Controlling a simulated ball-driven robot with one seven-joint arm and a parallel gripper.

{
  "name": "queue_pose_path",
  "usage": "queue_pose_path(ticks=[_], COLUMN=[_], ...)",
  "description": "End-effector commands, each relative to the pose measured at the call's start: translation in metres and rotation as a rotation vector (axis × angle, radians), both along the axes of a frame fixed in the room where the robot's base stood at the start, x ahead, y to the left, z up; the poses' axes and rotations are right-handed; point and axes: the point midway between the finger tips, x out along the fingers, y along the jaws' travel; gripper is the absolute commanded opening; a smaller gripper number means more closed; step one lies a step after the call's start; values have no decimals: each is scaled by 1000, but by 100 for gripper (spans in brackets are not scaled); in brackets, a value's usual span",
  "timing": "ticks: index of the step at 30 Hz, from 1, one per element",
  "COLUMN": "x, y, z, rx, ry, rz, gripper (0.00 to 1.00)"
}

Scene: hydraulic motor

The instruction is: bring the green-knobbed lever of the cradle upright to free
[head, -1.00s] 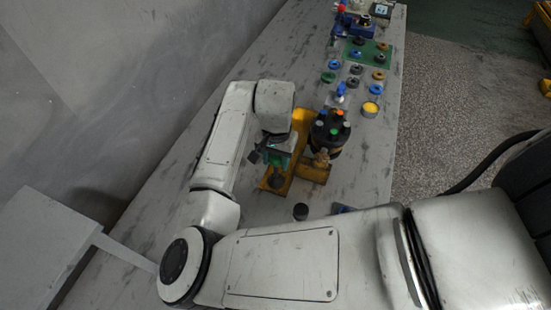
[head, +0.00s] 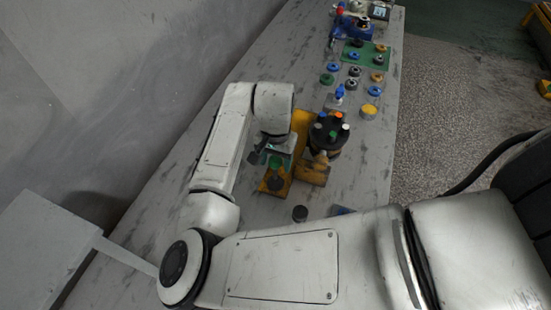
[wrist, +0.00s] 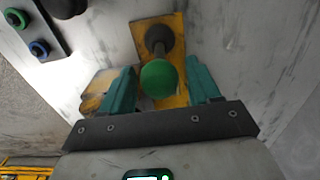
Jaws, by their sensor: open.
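The yellow cradle (head: 302,120) stands on the bench and holds a dark round motor (head: 328,131) with coloured plugs on top. In the wrist view, the lever's green knob (wrist: 159,77) lies between the two teal fingers of my gripper (wrist: 160,88), with a gap on each side. The lever's dark pivot (wrist: 160,38) shows beyond the knob on the cradle's yellow plate (wrist: 172,22). The exact tilt of the lever is hard to tell. In the head view, my gripper (head: 272,158) is at the near left end of the cradle and partly hides the lever.
Farther back are a yellow-topped part (head: 369,111), several rings, a green mat (head: 381,62) and a blue device (head: 352,28). The bench left of the cradle is clear; a wall borders it.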

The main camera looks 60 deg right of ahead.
Motion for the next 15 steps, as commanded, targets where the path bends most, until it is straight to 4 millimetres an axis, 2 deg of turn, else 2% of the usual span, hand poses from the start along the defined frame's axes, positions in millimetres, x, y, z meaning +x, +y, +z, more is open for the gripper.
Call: queue_pose_path(ticks=[3, 15], x=[0, 0], y=[0, 0], z=[13, 40], rx=[-1, 0], ry=[0, 1], rz=[0, -1], gripper=[62, 62])
